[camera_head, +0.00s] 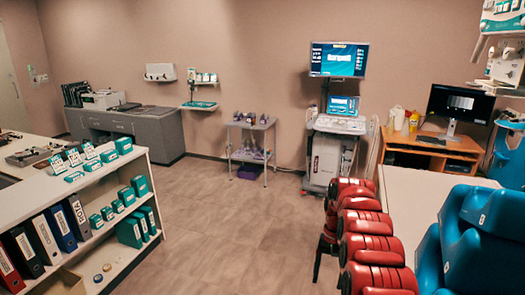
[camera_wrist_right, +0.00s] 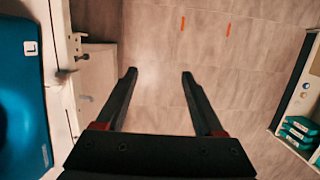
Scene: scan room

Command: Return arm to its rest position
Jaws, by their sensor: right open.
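My right gripper (camera_wrist_right: 158,73) is open and empty in the right wrist view. Its two dark fingers are spread apart over bare tiled floor, with nothing between them. In the head view my red arm links rise at the lower right, beside the white-topped table; the gripper's fingertips are hard to make out there. My left gripper is not in view.
Blue padded supports (camera_head: 490,225) lie on the white table (camera_head: 408,195) at right. At left stands a shelf (camera_head: 95,240) with binders and green boxes. A cart (camera_head: 250,152) and monitor stand (camera_head: 328,155) are at the back. The middle floor (camera_head: 225,215) is clear.

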